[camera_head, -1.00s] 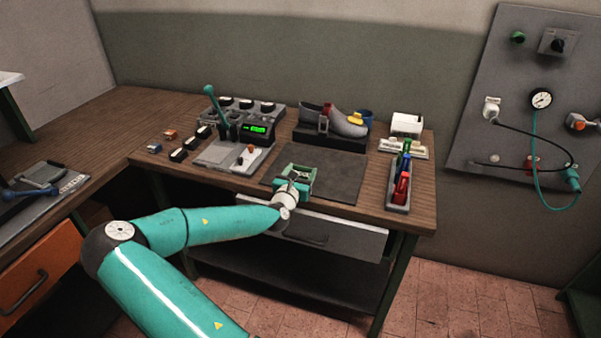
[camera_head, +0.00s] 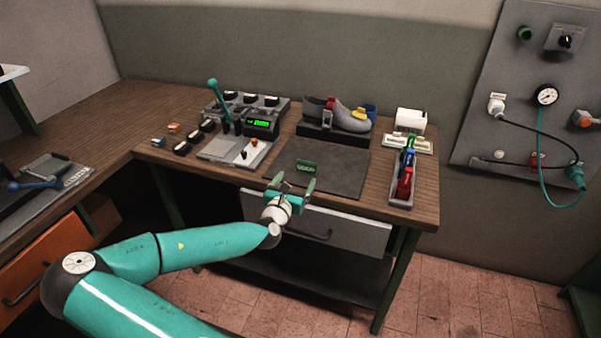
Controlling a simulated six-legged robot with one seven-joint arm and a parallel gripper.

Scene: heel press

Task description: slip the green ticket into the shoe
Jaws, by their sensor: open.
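The green ticket (camera_head: 307,167), a small dark green piece with pale marks, is on the dark grey mat (camera_head: 340,177), near its left part. The grey shoe (camera_head: 352,118) sits on a black block at the back of the bench, with a clasp at its left side and a yellow piece on its right end. My gripper (camera_head: 292,184) is open and empty at the front edge of the mat. Its two green fingers are spread, just in front of the ticket and apart from it.
A control box (camera_head: 259,123) with a teal lever is left of the mat. A tray of coloured items (camera_head: 403,200) stands at the right, with a white box (camera_head: 411,120) behind it. A drawer (camera_head: 335,229) is below the bench front. The right of the mat is clear.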

